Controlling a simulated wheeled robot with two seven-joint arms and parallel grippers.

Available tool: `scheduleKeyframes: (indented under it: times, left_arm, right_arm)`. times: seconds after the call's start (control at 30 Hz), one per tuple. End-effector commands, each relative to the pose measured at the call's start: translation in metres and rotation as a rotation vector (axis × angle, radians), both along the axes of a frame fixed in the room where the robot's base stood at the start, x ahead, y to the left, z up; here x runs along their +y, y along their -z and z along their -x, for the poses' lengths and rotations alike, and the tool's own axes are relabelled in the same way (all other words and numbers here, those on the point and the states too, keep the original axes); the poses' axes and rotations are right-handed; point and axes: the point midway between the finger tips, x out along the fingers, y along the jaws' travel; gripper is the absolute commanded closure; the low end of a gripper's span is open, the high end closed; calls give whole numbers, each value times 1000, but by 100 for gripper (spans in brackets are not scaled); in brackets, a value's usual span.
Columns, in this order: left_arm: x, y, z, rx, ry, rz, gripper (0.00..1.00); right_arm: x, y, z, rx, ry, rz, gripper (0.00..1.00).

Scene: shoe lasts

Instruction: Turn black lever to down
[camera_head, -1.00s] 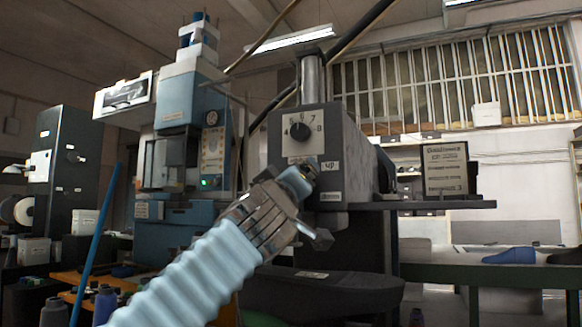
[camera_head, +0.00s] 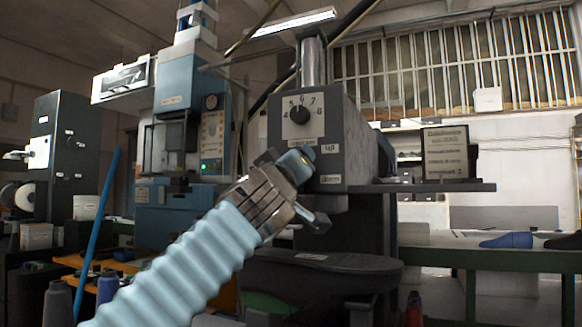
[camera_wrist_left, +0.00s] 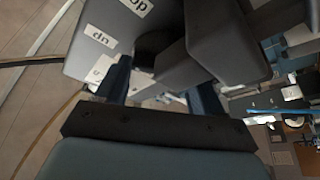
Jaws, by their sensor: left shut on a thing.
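The grey machine box (camera_head: 331,112) has a round dial and an "up" label (camera_head: 331,148) with a second label below it. My left gripper (camera_head: 304,189) is at the lower front of this box, its arm coming in from the lower left. In the left wrist view its fingers (camera_wrist_left: 160,92) reach to either side of a dark lever (camera_wrist_left: 187,70) beside a black round hub. In the head view the gripper hides most of the lever. My right gripper is not in view.
A blue machine (camera_head: 190,130) stands behind on the left, with a blue pole (camera_head: 97,225) before it. A flat shelf with a sign block (camera_head: 446,153) juts out right of the box. A green table (camera_head: 480,257) with a blue shoe last is at the right.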

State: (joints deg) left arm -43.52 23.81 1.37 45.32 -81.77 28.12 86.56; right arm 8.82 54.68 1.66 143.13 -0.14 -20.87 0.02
Motion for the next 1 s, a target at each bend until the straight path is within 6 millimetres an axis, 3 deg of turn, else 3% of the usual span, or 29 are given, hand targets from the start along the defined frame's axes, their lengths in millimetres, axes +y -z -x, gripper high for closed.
scheduleKeyframes:
  times: [0.37, 1.0]
  left_arm:
    - [2, 1, -1, -94, -1, -226, 62]
    - [3, 1, -1, -215, -1, -523, 62]
  right_arm:
    - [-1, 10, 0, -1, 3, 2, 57]
    - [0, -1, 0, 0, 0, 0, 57]
